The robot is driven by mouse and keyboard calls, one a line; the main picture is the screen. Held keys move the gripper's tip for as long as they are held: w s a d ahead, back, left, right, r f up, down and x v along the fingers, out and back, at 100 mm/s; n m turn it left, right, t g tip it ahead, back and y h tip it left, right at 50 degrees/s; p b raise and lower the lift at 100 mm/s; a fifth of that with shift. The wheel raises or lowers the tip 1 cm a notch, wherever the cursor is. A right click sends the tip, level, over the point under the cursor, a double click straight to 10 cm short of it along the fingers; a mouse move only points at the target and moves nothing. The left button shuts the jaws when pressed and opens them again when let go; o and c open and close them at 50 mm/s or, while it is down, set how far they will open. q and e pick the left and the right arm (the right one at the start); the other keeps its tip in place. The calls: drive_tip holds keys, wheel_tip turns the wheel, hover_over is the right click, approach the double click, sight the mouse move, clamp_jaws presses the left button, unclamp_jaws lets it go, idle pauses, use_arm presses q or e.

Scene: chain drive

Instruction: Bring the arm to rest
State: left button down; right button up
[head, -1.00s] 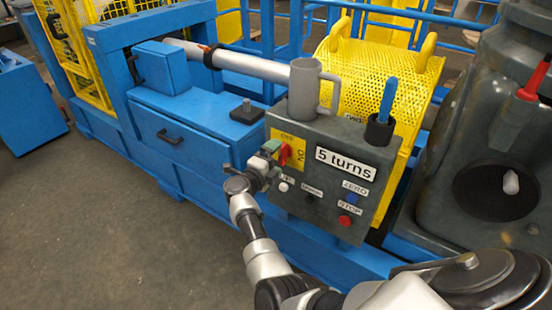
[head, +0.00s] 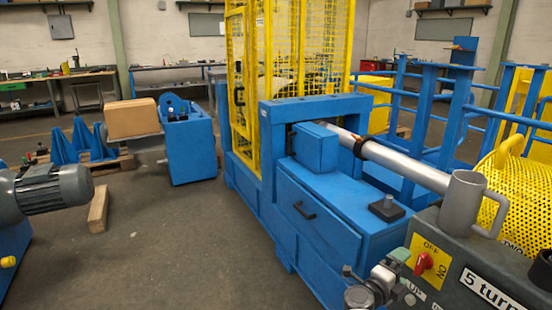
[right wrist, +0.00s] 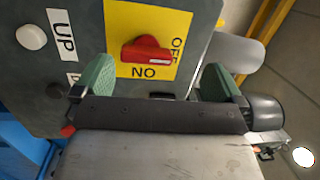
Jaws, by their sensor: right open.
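My right gripper (head: 385,268) is open at the left side of the grey control box (head: 440,252). In the right wrist view its two green finger pads (right wrist: 157,80) stand apart, with nothing held between them. The red switch (right wrist: 146,50) on its yellow OFF/ON plate (right wrist: 190,20) shows ahead, between the pads in the picture. The switch also shows in the head view (head: 424,263), just right of the gripper. My left gripper is not in view.
A grey mug (head: 460,205) stands on the control box. A white button (right wrist: 31,37) lies left of the switch. The blue machine bench (head: 320,215) with a silver shaft (head: 405,167) is behind. Open floor (head: 190,245) lies to the left.

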drive_tip(key=s+a+f+n+t+y, duration=0.25)
drive_tip(key=s+a+n+y, duration=0.55)
drive_tip(key=n, duration=0.5)
drive_tip(key=s+a+f+n+t+y, duration=0.1)
drive_tip(key=s+a+f+n+y, duration=0.2)
drive_tip(key=s+a+n+y, duration=0.65)
drive_tip(key=s+d+f+n+g+h, duration=0.15)
drive_tip(key=s+n+g, duration=0.75)
drive_tip(key=s, duration=1.1)
wheel_tip(320, 180, down, 19)
drive_tip(key=w+g, duration=0.1)
drive_tip(key=g, duration=0.1)
drive_tip(key=s+d+f, duration=0.1)
drive_tip(key=s+f, duration=0.3)
drive_tip(key=f, duration=0.5)
drive_tip(key=s+f, duration=0.4)
drive_tip(key=f, duration=0.4)
use_arm(q)
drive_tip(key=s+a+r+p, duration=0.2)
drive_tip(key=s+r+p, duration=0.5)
drive_tip(key=p, duration=0.5)
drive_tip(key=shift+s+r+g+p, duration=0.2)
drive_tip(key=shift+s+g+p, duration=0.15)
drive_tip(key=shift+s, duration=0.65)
use_arm(e)
drive_tip(key=s+d+r+g, duration=0.1)
drive_tip(key=s+d+r, duration=0.1)
drive_tip(key=s+r, duration=0.4)
drive_tip(key=s, duration=0.4)
drive_tip(key=shift+r, duration=0.15)
